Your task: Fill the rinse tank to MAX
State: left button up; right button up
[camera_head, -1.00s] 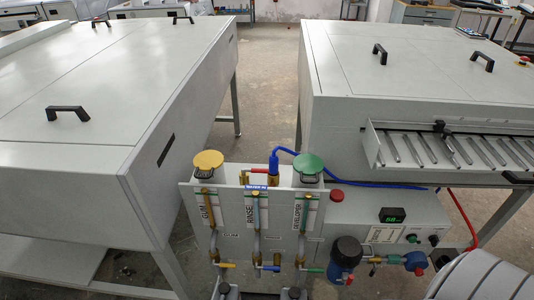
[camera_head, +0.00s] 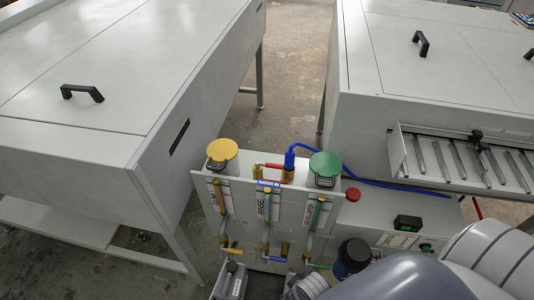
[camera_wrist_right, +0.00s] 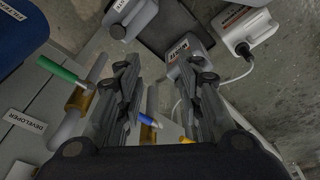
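The rinse gauge (camera_head: 265,215), labelled RINSE, is the middle of three upright gauges on the grey front panel. I cannot read its level against a MAX mark. Above it are a blue WATER IN label (camera_head: 269,185), a red lever (camera_head: 272,165) and a brass fitting with a blue hose (camera_head: 290,158). My right gripper (camera_wrist_right: 165,75) is open and empty in the right wrist view, with fingers apart. A blue valve handle (camera_wrist_right: 128,116) shows between the fingers, beyond or below them; contact is unclear. In the head view my right arm covers the lower right. My left gripper is out of view.
A yellow cap (camera_head: 222,149) and a green cap (camera_head: 325,164) top the outer tanks. A green handle (camera_wrist_right: 62,70) and yellow handle (camera_wrist_right: 188,140) lie near my right gripper. Labelled bottles (camera_wrist_right: 186,55) stand below. Large grey machines flank the unit.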

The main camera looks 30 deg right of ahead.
jog(key=w+a+r+n+y+p, duration=0.15)
jog(key=w+r, duration=0.35)
jog(key=r, duration=0.5)
jog(key=w+a+r+n+p, duration=0.1)
jog(key=w+a+r+n, duration=0.2)
jog(key=r, duration=0.6)
jog(key=w+a+r+n+p, duration=0.1)
jog(key=w+a+r+p, duration=0.1)
jog(key=w+r, duration=0.6)
jog(key=n+h, duration=0.3)
send_near(267, 164)
jog(key=shift+g, duration=0.3)
jog(key=f, duration=0.2)
jog(key=w+f+p, duration=0.1)
jog(key=f, duration=0.2)
jog(key=d+f, duration=0.1)
jog(key=f, duration=0.2)
jog(key=shift+w+p, duration=0.3)
jog(key=shift+w, duration=0.1)
jog(key=shift+c, duration=0.6)
grip_shut()
